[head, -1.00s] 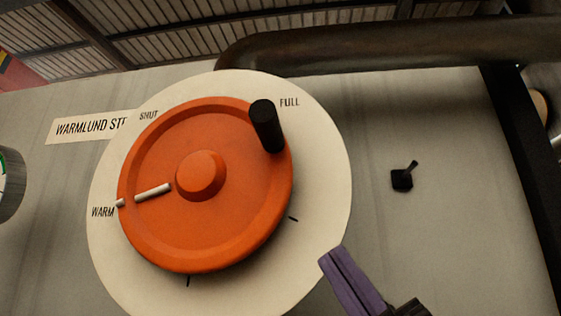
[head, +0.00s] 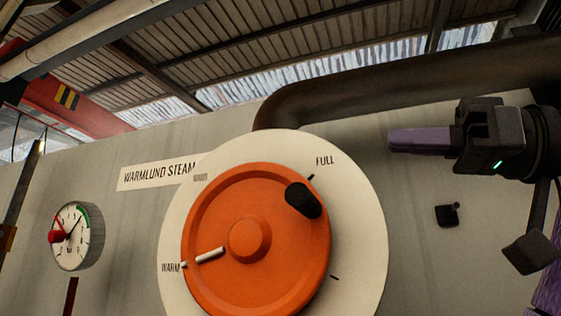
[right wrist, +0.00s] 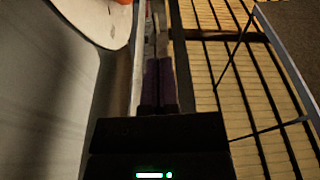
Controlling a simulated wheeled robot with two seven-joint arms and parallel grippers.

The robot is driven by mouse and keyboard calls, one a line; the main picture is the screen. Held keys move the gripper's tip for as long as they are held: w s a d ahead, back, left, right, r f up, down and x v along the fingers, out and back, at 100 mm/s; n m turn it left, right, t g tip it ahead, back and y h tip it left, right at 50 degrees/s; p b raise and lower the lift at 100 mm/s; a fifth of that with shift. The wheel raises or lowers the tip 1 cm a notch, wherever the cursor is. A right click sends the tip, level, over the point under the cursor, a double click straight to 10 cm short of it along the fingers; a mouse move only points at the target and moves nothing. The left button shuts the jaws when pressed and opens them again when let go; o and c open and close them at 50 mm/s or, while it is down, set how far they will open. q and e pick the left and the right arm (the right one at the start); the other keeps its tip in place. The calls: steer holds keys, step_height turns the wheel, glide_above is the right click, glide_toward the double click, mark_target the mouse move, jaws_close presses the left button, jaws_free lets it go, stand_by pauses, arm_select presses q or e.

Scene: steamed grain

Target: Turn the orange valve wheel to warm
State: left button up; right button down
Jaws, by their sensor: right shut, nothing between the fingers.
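The orange valve wheel (head: 288,262) is mounted on a round cream dial plate (head: 358,230) in the head view. A black knob handle (head: 303,200) sticks out at the wheel's upper right, near FULL (head: 325,160). My right gripper (head: 392,140) is at the upper right, apart from the wheel and knob. Its purple fingers (right wrist: 159,85) are shut together and empty, as the right wrist view also shows. The wheel's lower edge is cut off. My left gripper is not in view.
A round gauge (head: 76,236) with a green arc and a red needle hub sits on the grey panel at the left. A dark pipe (head: 420,95) runs above the dial. A small black switch (head: 447,214) is on the panel at the right.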

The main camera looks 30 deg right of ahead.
steer(key=w+a, duration=0.2)
steer(key=w+a+f, duration=0.1)
steer(key=w+a, duration=0.1)
steer(key=w, duration=0.1)
steer(key=w+a+p, duration=0.1)
steer(key=w+a, duration=0.1)
steer(key=w, duration=0.1)
steer(key=shift+w+f, duration=0.25)
steer(key=shift+f, duration=0.05)
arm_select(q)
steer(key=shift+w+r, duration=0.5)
arm_select(e)
steer(key=shift+s+f, duration=0.15)
steer(key=shift+f, duration=0.15)
